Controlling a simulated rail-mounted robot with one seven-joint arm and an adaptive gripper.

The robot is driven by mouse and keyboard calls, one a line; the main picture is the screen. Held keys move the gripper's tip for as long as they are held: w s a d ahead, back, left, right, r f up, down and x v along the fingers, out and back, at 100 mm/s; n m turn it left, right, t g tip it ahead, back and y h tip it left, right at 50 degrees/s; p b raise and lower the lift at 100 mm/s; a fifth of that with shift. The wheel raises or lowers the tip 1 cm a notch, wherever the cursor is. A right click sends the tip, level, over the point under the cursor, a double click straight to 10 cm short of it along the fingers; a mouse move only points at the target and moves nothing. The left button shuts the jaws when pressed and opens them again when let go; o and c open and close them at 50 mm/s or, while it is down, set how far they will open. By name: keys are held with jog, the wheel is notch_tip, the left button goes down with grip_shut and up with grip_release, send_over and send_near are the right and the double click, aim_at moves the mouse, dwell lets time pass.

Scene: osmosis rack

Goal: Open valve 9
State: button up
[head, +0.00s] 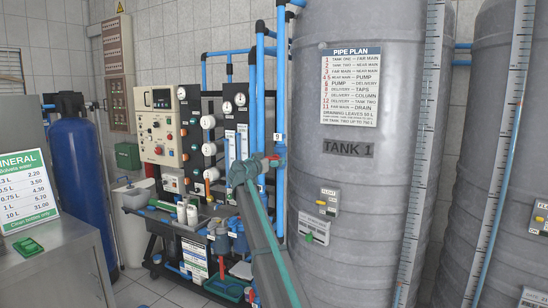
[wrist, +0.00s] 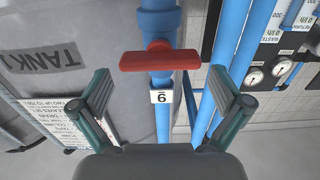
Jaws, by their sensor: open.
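A blue vertical pipe (wrist: 161,20) carries a valve with a red bar handle (wrist: 159,57). The handle lies across the pipe. A white tag (wrist: 165,97) with a single barred digit is on the pipe at the valve; in the head view the small tag (head: 278,137) appears to read 9. The red handle also shows in the head view (head: 273,158), beside my gripper (head: 245,172). In the wrist view my gripper (wrist: 160,82) is open and empty. Its fingers stand on either side of the pipe, apart from the handle, which lies ahead between them.
Grey Tank 1 (head: 370,220) stands close right of the valve. Gauge panels (head: 236,135) and more blue pipes stand behind and left. A second pipe (wrist: 236,60) runs near my right finger in the wrist view.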

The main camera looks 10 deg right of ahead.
aim_at(273, 159)
jog(key=shift+x, duration=1.55)
jog(key=c, duration=0.9)
jog(key=shift+o, duration=0.2)
